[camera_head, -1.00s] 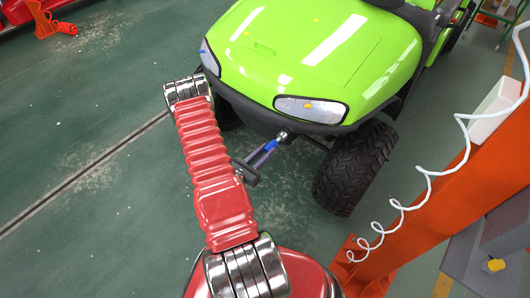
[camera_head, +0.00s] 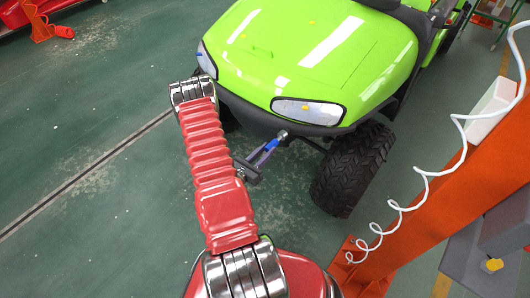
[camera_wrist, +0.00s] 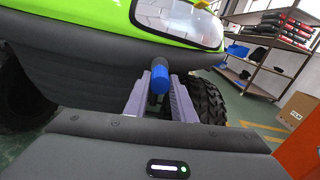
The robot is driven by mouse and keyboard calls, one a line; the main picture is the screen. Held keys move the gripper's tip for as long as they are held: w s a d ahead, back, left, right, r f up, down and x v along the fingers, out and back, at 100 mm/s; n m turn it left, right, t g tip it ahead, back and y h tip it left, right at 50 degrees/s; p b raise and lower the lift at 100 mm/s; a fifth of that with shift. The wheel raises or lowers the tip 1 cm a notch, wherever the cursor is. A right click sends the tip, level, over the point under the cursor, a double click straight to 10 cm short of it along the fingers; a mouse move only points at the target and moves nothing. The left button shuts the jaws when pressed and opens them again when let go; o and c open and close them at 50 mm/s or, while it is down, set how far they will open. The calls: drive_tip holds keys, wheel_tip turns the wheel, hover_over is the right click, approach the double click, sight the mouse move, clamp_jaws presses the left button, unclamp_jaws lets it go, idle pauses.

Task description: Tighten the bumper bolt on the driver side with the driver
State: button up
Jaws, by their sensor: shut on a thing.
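The driver (camera_wrist: 160,79) has a blue body and a grey rounded end, and it points at the cart's dark front bumper (camera_wrist: 85,68). My gripper (camera_wrist: 159,100) is shut on the driver, with a pale finger on each side. In the head view, the driver (camera_head: 272,145) and my gripper (camera_head: 264,154) are at the lower front of the green cart (camera_head: 300,55), below a headlight. The driver's end is at or very near the bumper (camera_head: 262,122). I cannot tell whether it touches. The bumper bolt cannot be made out.
A black front tyre (camera_head: 350,168) stands just right of my gripper. An orange post (camera_head: 430,205) with a coiled white cable (camera_head: 425,172) rises farther right. Green floor (camera_head: 80,130) is open at left. The wrist view shows shelves (camera_wrist: 270,45) and a cardboard box (camera_wrist: 297,113).

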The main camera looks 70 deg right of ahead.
drive_tip(key=shift+s+d, duration=0.15)
drive_tip(key=shift+d, duration=0.15)
idle(0.5)
drive_tip(key=shift+m, duration=0.7)
drive_tip(key=shift+v, duration=2.6)
